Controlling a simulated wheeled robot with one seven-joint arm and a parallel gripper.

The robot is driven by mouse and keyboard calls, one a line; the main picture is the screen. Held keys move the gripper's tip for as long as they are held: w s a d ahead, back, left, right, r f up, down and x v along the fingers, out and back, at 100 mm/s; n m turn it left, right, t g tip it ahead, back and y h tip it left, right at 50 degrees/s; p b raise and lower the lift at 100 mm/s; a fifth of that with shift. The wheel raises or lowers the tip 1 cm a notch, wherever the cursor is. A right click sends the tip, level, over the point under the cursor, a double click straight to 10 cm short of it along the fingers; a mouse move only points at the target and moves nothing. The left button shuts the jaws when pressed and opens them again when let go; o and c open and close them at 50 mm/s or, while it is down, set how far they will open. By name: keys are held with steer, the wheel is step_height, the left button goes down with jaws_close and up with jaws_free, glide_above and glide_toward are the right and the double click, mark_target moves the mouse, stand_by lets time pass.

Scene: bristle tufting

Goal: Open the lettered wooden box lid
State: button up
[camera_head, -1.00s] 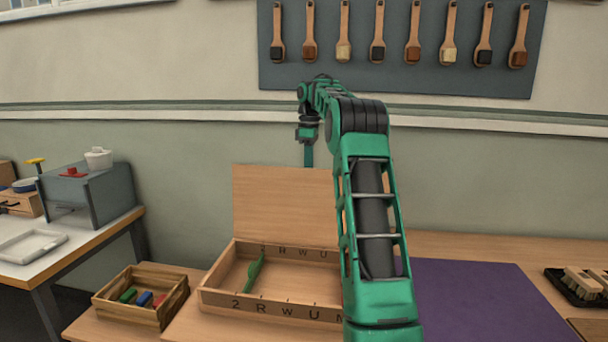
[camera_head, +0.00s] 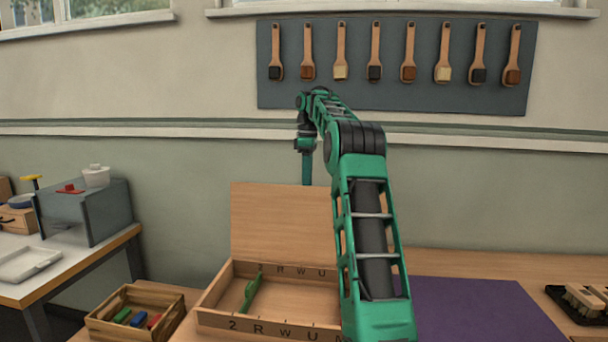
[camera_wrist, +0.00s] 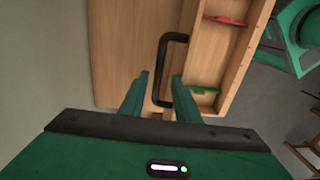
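The wooden box (camera_head: 265,327) has letters along its front wall, and its lid (camera_head: 275,222) stands upright at the back. My gripper (camera_head: 307,180) points down at the lid's top edge. In the wrist view the lid (camera_wrist: 125,50) lies left of the box wall (camera_wrist: 245,60). My arm hides the right part of the box and lid in the head view.
A green tool (camera_head: 251,292) lies in the box. A red piece (camera_wrist: 225,19) also shows there. A wooden crate (camera_head: 110,330) with coloured blocks stands at left, a purple mat (camera_head: 480,310) at right. Brushes hang on a grey wall board (camera_head: 400,95).

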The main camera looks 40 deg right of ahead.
steer(key=shift+w+d+r, duration=0.1)
steer(key=shift+r, duration=1.15)
steer(key=shift+w+d+r, duration=0.1)
steer(key=shift+r, duration=1.15)
